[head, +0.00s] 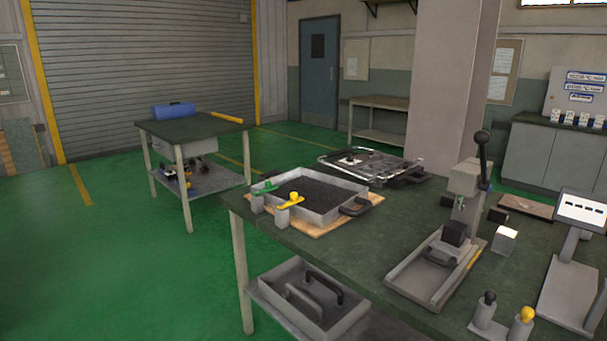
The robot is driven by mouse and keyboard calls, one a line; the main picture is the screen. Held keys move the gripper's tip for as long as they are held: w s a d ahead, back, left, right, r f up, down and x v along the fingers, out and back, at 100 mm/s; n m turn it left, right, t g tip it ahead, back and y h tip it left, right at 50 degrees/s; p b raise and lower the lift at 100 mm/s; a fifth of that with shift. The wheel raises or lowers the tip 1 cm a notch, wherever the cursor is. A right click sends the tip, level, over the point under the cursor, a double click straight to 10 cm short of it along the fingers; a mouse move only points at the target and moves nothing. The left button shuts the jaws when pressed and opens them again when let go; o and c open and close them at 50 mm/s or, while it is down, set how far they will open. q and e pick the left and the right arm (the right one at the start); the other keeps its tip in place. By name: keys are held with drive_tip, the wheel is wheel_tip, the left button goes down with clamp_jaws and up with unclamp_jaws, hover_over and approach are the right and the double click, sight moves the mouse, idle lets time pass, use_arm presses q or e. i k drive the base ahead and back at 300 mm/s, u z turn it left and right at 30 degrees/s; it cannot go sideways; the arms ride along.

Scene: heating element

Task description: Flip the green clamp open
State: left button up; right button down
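The green clamp (264,187) sits on a small grey block at the left corner of a metal tray (330,213) on the near workbench. Its green lever looks roughly level, but it is too small to tell whether it is open or shut. A yellow clamp (291,201) sits on a similar block just right of it and nearer to me. The tray has a dark mesh-like bed and stands on a wooden board (374,199). Neither of my grippers is in the head view, and nothing touches the clamps.
The workbench (370,260) also bears a metal frame (370,164) behind the tray, a lever press (466,195) to the right, and a display stand (577,215). A second table (160,130) stands further left. Green floor (110,270) lies clear left of the workbench.

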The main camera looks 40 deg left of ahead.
sight(269, 188)
drive_tip(key=u, duration=0.75)
drive_tip(key=i, duration=1.2)
drive_tip(key=u, duration=0.95)
